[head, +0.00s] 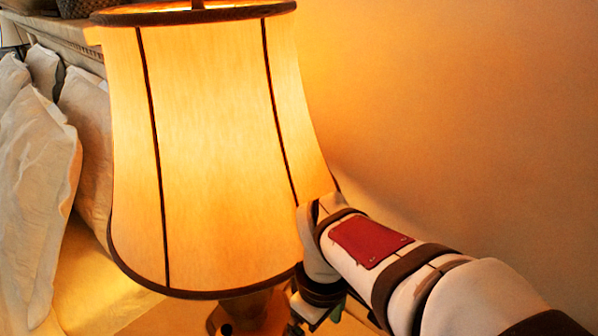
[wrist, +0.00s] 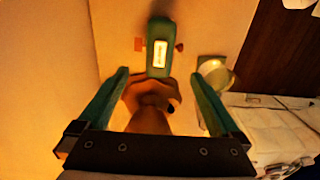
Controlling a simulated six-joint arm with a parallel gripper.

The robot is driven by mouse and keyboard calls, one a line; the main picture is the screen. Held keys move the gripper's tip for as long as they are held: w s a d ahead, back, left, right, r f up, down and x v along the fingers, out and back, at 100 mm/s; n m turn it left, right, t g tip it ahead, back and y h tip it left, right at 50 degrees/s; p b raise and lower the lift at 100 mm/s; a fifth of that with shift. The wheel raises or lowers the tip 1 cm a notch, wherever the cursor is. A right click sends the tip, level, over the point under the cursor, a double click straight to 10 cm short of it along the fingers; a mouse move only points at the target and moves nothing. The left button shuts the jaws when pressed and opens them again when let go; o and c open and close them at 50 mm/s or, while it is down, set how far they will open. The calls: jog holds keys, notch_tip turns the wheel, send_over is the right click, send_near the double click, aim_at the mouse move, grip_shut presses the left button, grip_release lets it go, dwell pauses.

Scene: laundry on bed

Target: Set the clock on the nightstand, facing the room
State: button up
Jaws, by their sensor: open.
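My gripper (wrist: 160,76) is open in the wrist view, its two green fingers spread apart. A brown, rounded wooden shape, which looks like the lamp base (wrist: 150,105), shows between and below the fingers; I cannot tell if they touch it. Beyond the fingertips lies a narrow teal object (wrist: 158,45) with a white rectangular panel and small red parts at its sides. It may be the clock, but I cannot tell for sure. In the head view my gripper (head: 318,312) is low at the lampshade's right edge, mostly hidden. The nightstand top (wrist: 110,30) seems to be the pale surface around the teal object.
A large lit lampshade (head: 205,150) fills the middle of the head view, with the wooden lamp base (head: 250,312) below. Pillows (head: 35,170) lie at left. A pale green round dish (wrist: 213,78) sits right of the teal object. Dark wood (wrist: 275,50) and white bedding (wrist: 280,135) show at right.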

jog(key=s+d+m+y, duration=0.1)
jog(key=s+d+m, duration=0.1)
jog(key=s+m, duration=1.1)
jog(key=shift+s+m+y, duration=0.3)
jog(key=shift+m+y, duration=0.1)
jog(key=shift+m, duration=0.4)
